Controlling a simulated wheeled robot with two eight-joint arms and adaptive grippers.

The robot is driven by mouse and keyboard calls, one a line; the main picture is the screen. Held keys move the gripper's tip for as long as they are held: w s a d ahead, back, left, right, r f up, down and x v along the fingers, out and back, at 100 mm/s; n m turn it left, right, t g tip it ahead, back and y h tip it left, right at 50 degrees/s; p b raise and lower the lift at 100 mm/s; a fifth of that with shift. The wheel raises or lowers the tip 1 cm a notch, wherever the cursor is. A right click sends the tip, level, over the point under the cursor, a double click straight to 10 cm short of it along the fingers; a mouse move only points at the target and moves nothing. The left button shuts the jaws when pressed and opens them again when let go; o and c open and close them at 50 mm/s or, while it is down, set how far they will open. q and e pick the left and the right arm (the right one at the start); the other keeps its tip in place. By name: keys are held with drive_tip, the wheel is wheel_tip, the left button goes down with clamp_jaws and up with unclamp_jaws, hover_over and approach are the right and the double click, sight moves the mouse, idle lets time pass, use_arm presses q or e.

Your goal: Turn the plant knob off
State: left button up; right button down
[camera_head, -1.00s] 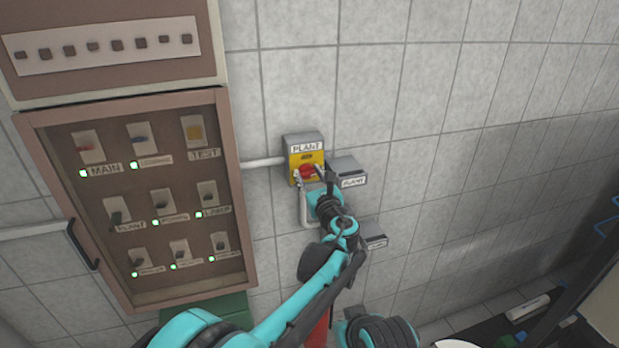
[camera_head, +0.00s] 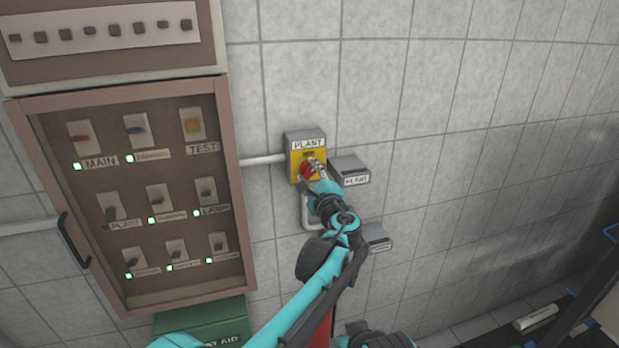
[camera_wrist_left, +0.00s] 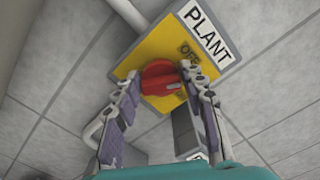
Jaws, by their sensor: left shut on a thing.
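The red plant knob (camera_head: 307,171) sits on a yellow plate (camera_head: 294,158) of a grey wall box labelled PLANT (camera_head: 306,136). In the left wrist view the knob (camera_wrist_left: 158,79) has a pale mark on its right side, and the OFF wording (camera_wrist_left: 189,56) is on the plate at upper right. My left gripper (camera_head: 314,168) is at the knob, with one finger on each side of it, shut on it. The fingers also show in the left wrist view (camera_wrist_left: 160,82), and they hide parts of the knob's edges.
A brown switch cabinet (camera_head: 238,200) with several labelled switches and green lights stands left. A grey box (camera_head: 349,166) is close right of the plant box, with a smaller one (camera_head: 376,236) below. A conduit (camera_head: 263,159) runs left. Tiled wall at right is clear.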

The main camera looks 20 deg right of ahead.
use_arm(q)
drive_tip(key=n+b, duration=0.1)
drive_tip(key=n, duration=0.3)
drive_tip(key=shift+w, duration=0.1)
drive_tip(key=shift+n, duration=0.9)
drive_tip(key=shift+w+n, duration=0.1)
drive_tip(key=shift+n, duration=0.2)
drive_tip(key=o, duration=0.9)
drive_tip(key=shift+o, duration=1.2)
drive_tip(key=shift+d+f+b, duration=0.1)
drive_tip(key=shift+d+b, duration=0.05)
drive_tip(key=shift+b, duration=0.15)
